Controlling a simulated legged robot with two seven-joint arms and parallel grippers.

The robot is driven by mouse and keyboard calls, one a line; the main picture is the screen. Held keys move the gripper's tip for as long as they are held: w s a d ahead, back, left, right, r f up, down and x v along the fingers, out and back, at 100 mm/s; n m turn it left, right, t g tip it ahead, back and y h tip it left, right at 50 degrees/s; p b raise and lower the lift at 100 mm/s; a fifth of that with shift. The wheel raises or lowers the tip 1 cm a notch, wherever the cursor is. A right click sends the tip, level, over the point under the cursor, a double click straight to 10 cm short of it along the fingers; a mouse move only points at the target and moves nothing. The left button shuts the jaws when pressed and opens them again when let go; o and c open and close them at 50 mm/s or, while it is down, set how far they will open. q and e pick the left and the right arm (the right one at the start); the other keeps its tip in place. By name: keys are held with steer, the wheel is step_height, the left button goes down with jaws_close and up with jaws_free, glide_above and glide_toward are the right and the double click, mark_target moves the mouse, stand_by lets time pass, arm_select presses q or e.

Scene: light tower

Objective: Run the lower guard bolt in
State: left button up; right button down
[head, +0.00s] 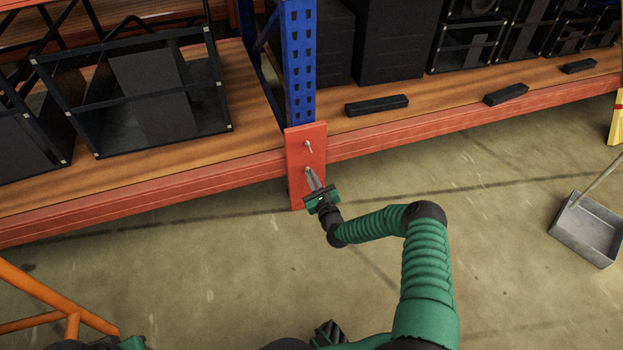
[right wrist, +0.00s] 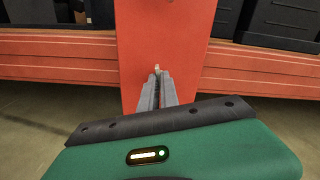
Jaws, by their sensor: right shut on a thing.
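The red guard plate (head: 296,190) covers the foot of the blue upright at the shelf's front beam. The upper bolt (head: 308,146) sticks out from the plate, with nothing on it. My right gripper (head: 311,180) reaches up to the lower part of the plate, shut on the lower bolt (head: 308,169). In the right wrist view, the gripper's narrow grey fingers (right wrist: 158,82) close together at the lower bolt (right wrist: 157,68), whose small pale end shows against the guard plate (right wrist: 190,50). The fingers hide most of this bolt, so its depth cannot be told.
The orange shelf beam (head: 440,126) runs along both sides of the plate. Black frames and boxes, and several small black bars (head: 377,105), stand on the wooden shelf. A grey dustpan (head: 588,228) is on the floor at right. An orange frame (head: 50,290) is at lower left.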

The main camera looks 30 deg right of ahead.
steer(key=shift+s+a+f, duration=0.1)
steer(key=shift+f, duration=0.25)
steer(key=c, duration=1.7)
jaws_free()
steer(key=shift+o, duration=0.5)
steer(key=shift+r, duration=0.15)
